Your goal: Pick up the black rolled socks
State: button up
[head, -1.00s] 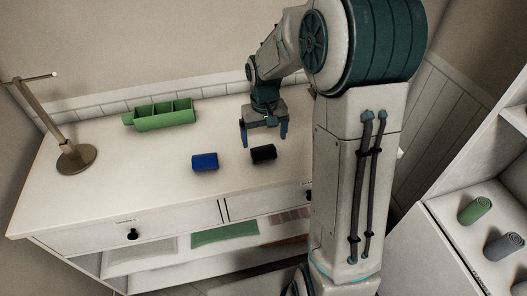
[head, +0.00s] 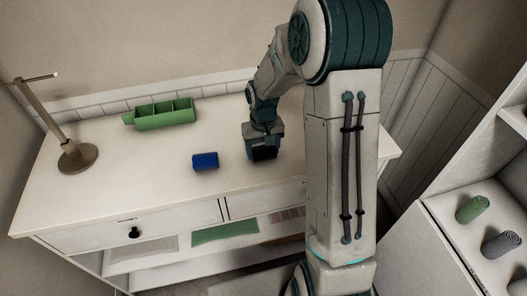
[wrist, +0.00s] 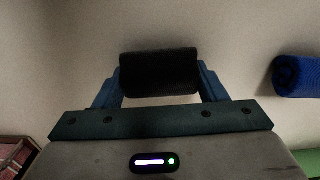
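The black rolled socks (head: 263,154) lie on the white dresser top, right of the blue roll, mostly hidden by my gripper (head: 263,153) in the head view. In the wrist view the black socks (wrist: 160,73) sit lengthwise between the two blue fingers of my gripper (wrist: 160,82). One finger is near each end of the roll. The fingers are spread and I see no clear grip on the socks. The fingertips are partly hidden behind the roll.
A blue roll (head: 205,161) lies just left of the socks. A green divided box (head: 164,114) and a metal stand (head: 77,158) are farther left. A shelf at right holds a green roll (head: 472,208) and a grey roll (head: 501,244). The dresser's front-left top is clear.

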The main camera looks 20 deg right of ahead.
jog(key=shift+c, duration=1.2)
jog(key=shift+r, duration=0.1)
